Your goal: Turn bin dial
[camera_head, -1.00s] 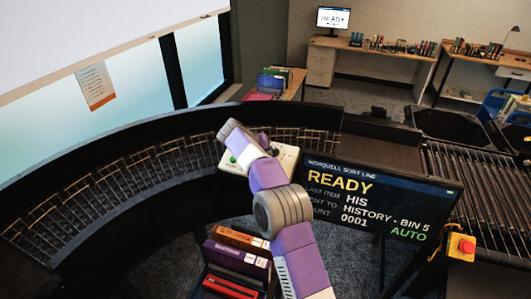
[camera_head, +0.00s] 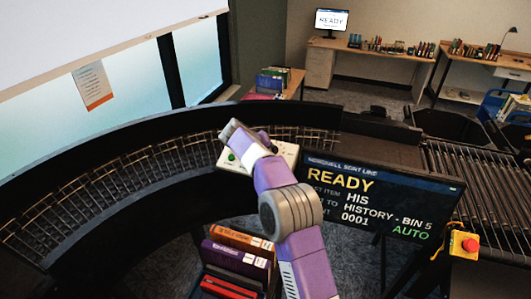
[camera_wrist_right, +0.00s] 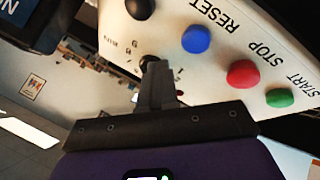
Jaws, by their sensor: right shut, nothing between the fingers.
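The white control panel (camera_head: 285,152) stands at the middle of the sorter in the head view, partly hidden by my right arm. In the right wrist view the panel (camera_wrist_right: 280,40) shows a green START button (camera_wrist_right: 280,98), a red STOP button (camera_wrist_right: 242,74), a blue RESET button (camera_wrist_right: 196,39) and a black knob (camera_wrist_right: 140,8) at the top edge. A small dark dial (camera_wrist_right: 149,61) with marks around it sits at the fingertips. My right gripper (camera_wrist_right: 155,72) is shut and empty, its tips at or touching the dial; contact is unclear. My left gripper is out of view.
A sort-line screen (camera_head: 380,200) reading READY, HISTORY - BIN 5 and AUTO stands right of my arm. A red emergency button (camera_head: 469,244) is at the right. A curved roller track (camera_head: 100,190) runs left. Books (camera_head: 240,262) lie below in front.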

